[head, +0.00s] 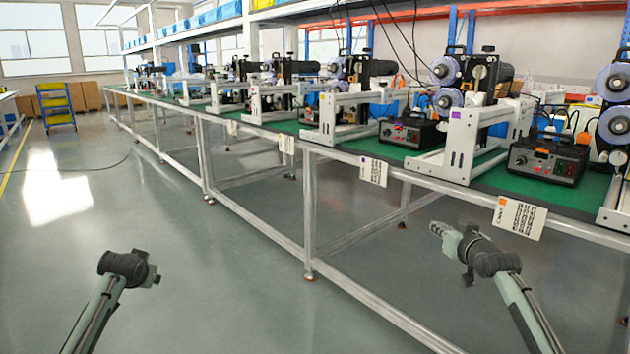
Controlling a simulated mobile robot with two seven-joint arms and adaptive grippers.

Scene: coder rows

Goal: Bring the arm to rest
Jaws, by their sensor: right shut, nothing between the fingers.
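My right arm comes in from the lower right, and its gripper (440,230) is shut and empty. It hangs in front of the long bench, below the level of the bench top, and touches nothing that I can see. My left arm comes in from the lower left over the floor. It shows up to a dark joint (125,264), and I cannot make out the left gripper's fingers.
A long metal-framed bench (330,153) with a green top runs from right to far left. It carries a row of coder machines (470,130) and black control boxes (548,158). Paper cards hang on its front edge. The floor (200,250) at left is open. A yellow-and-blue rack (56,105) stands far back.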

